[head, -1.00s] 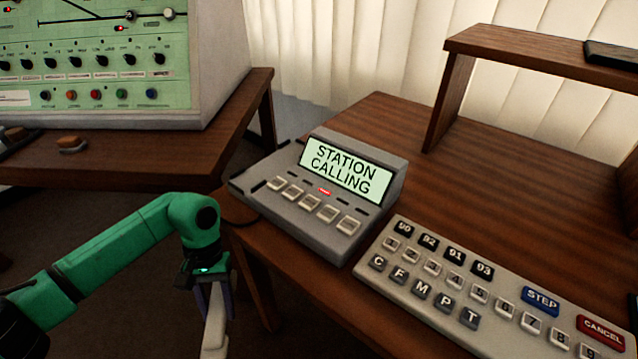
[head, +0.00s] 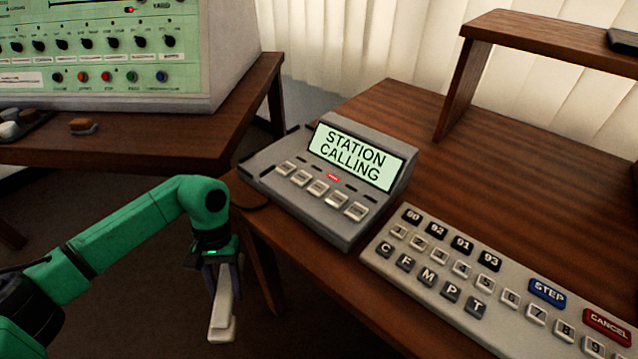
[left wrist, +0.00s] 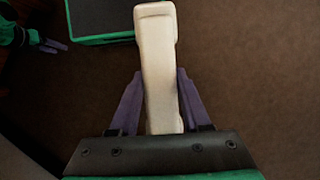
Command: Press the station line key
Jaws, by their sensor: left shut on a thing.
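The grey line unit (head: 262,167) sits at the left end of the right-hand desk. Its screen (head: 355,157) reads "STATION CALLING". A row of several pale keys (head: 318,188) runs along its front, and a small red lamp (head: 333,177) is lit above them. Any key labels are too small to read. My left gripper (head: 226,275) is shut on a cream handset (head: 222,315), which hangs below it, left of the desk and apart from the keys. The handset also shows between the fingers in the left wrist view (left wrist: 158,70). What seems my right gripper (left wrist: 50,46) shows small there.
A pale keypad (head: 400,280) with a blue STEP key and a red CANCEL key lies right of the line unit. A wooden shelf (head: 540,40) stands behind. A green control panel (head: 110,95) stands on the left desk (head: 130,150). A gap separates the desks.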

